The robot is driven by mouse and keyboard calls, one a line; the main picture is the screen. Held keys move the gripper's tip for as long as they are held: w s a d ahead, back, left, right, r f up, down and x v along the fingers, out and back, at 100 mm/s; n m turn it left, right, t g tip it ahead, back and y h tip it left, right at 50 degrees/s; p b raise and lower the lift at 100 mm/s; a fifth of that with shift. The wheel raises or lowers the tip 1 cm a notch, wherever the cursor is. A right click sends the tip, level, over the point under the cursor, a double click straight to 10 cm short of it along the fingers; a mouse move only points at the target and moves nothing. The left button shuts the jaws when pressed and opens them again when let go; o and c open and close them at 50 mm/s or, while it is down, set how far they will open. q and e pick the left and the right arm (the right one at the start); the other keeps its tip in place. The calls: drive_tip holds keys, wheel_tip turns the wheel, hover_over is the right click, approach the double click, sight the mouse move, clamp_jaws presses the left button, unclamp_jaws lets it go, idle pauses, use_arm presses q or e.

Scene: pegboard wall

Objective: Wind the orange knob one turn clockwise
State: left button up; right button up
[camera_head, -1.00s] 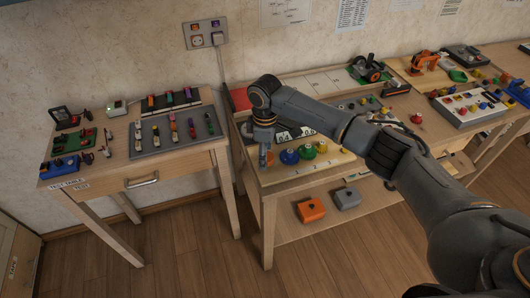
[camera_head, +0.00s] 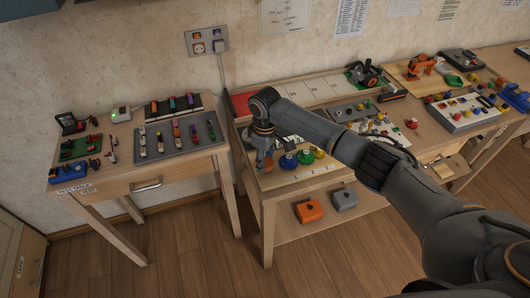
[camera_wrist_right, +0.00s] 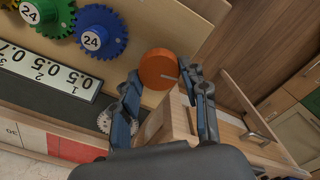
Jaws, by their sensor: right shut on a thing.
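The orange knob (camera_wrist_right: 157,66) is a round disc with a pale line on its face, pointing right in the right wrist view. My right gripper (camera_wrist_right: 161,75) has one finger on each side of the knob and is shut on it. In the head view my right gripper (camera_head: 266,161) reaches down at the front left corner of the middle table and hides most of the knob. My left gripper is in neither view.
A blue gear (camera_wrist_right: 99,31) and a green gear (camera_wrist_right: 60,18) stand close to the knob. A strip with printed numbers (camera_wrist_right: 45,80) lies beside them. The left table (camera_head: 120,175) holds trays of small parts; a floor gap separates the tables.

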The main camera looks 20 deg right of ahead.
drive_tip(key=m+p, duration=0.5)
drive_tip(key=shift+r+m, duration=0.2)
drive_tip(key=shift+m, duration=0.1)
drive_tip(key=m+p, duration=0.2)
drive_tip(key=shift+m, duration=0.3)
drive_tip(key=m+p, duration=0.2)
drive_tip(key=m, duration=0.1)
drive_tip(key=shift+d+m, duration=0.1)
drive_tip(key=shift+m, duration=0.2)
drive_tip(key=m+p, duration=0.2)
drive_tip(key=m, duration=0.1)
drive_tip(key=shift+f+m, duration=0.1)
drive_tip(key=shift+m, duration=0.2)
drive_tip(key=m+p, duration=0.1)
drive_tip(key=m, duration=0.2)
drive_tip(key=shift+d+m, duration=0.1)
drive_tip(key=shift+m, duration=0.3)
drive_tip(key=m+p, duration=0.1)
drive_tip(key=m, duration=0.2)
drive_tip(key=shift+d+m, duration=0.1)
drive_tip(key=shift+m, duration=1.9)
